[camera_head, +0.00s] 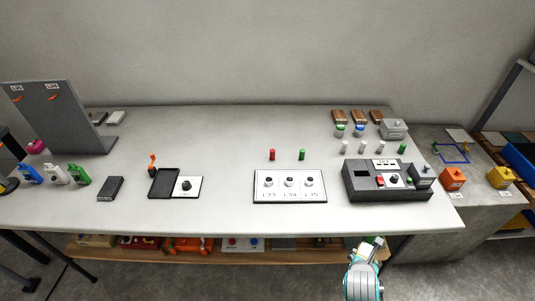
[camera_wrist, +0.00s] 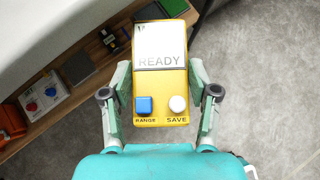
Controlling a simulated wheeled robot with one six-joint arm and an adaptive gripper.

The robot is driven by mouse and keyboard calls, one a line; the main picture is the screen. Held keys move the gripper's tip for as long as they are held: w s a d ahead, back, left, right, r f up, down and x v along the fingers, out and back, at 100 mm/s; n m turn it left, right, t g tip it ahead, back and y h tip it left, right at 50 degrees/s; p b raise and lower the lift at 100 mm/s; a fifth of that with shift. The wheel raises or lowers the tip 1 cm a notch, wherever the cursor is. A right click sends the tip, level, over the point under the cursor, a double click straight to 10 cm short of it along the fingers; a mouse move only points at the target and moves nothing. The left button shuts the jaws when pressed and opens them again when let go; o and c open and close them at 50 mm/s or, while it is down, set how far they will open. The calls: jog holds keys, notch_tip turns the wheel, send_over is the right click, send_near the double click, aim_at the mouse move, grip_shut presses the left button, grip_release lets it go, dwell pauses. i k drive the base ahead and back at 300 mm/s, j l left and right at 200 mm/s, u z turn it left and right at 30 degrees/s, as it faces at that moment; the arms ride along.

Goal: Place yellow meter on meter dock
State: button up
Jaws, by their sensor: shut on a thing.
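The yellow meter (camera_wrist: 161,107) fills the middle of the wrist view, its screen reading READY above a blue RANGE button and a white SAVE button. My gripper (camera_wrist: 160,100) is shut on it, with one finger on each side edge. In the head view my gripper (camera_head: 371,246) is low, in front of the table's front edge, and the meter (camera_head: 379,241) shows only as a small pale and yellow bit at its tip. No dock is clearly labelled; a black shallow tray (camera_head: 163,182) beside a white knob panel (camera_head: 188,187) lies on the table, and I cannot tell whether it is the dock.
The long white table (camera_head: 225,150) carries a three-knob panel (camera_head: 289,198), a dark instrument box (camera_head: 360,192) and a grey upright board (camera_head: 58,118). A lower shelf (camera_head: 190,257) holds several items.

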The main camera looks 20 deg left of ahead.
aim_at(165, 182)
jog(key=u, duration=1.15)
